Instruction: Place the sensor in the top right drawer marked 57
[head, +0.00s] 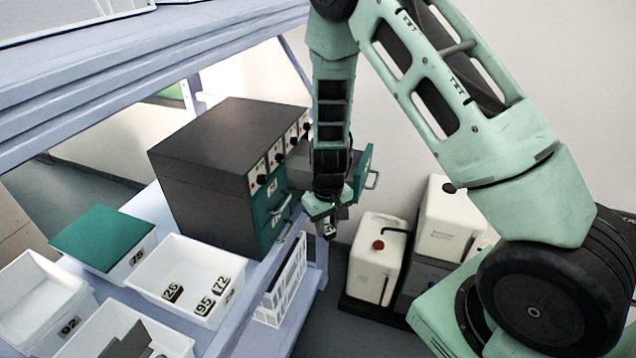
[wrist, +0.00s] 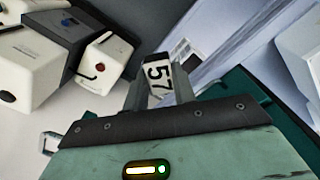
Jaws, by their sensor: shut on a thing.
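My gripper (head: 328,226) points down in front of the dark cabinet (head: 205,165). It is shut on a small dark block with a white label reading 57, the sensor (wrist: 158,76), between its fingers in the wrist view. In the head view the held sensor is too small to make out clearly. A drawer with a teal front (head: 364,174) stands pulled out at the cabinet's upper right; my arm hides part of it. A handle also shows in the wrist view (wrist: 48,142). I cannot read this drawer's mark or see its inside.
A white bin (head: 190,262) holds several small labelled blocks. A teal-lidded box (head: 100,238) and more white bins stand left of it. A white crate (head: 284,285) sits below the cabinet. White canisters (head: 377,262) stand to the right.

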